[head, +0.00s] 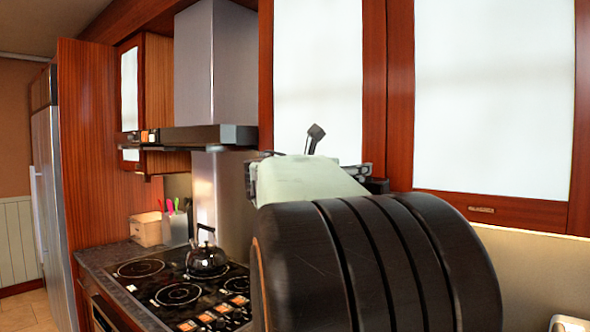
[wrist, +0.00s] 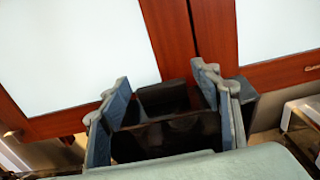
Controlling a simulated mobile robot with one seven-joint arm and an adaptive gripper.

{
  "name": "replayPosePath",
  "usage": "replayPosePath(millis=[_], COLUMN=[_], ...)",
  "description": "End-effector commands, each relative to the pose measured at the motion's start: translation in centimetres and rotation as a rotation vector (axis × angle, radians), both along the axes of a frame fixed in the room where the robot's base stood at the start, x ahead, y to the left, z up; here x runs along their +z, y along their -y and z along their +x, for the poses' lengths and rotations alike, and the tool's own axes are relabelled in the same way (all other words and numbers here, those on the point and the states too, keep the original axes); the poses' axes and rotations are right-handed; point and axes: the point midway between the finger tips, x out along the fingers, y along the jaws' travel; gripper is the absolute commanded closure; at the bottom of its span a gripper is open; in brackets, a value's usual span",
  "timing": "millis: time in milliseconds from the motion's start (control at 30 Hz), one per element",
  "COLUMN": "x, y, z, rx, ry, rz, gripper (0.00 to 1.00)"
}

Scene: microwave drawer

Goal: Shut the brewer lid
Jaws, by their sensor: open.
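My gripper (wrist: 163,95) is open in the wrist view, with its two blue-grey fingers well apart. Dark, partly glossy surfaces (wrist: 165,132) show between and behind the fingers; they may be part of the brewer, but I cannot tell the lid from the body or whether they touch the fingers. In the head view my own black arm link and pale wrist hide most of my gripper, and only a dark tip (head: 316,132) sticks up behind them. I cannot make out the brewer or its lid in the head view.
Wall cabinets (head: 495,95) with white panels stand behind my gripper. A stove (head: 178,293) with a dark kettle (head: 207,258) is at left, under a range hood (head: 209,65). A wooden box (head: 146,229) stands beyond it. A silvery object (wrist: 298,118) shows at right in the wrist view.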

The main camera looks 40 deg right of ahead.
Motion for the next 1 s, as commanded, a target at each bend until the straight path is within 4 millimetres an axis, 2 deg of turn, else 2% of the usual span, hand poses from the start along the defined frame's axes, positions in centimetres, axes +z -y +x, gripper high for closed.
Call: replayPosePath(millis=[267, 767, 1000], x=[0.02, 0.02, -0.15], y=[0.0, 0.01, -0.12], z=[-0.03, -0.03, 0.1], rx=[0.0, 0.0, 0.001], ry=[0.0, 0.001, 0.002], rz=[0.0, 0.0, -0.006], gripper=[0.43, 0.98, 1.0])
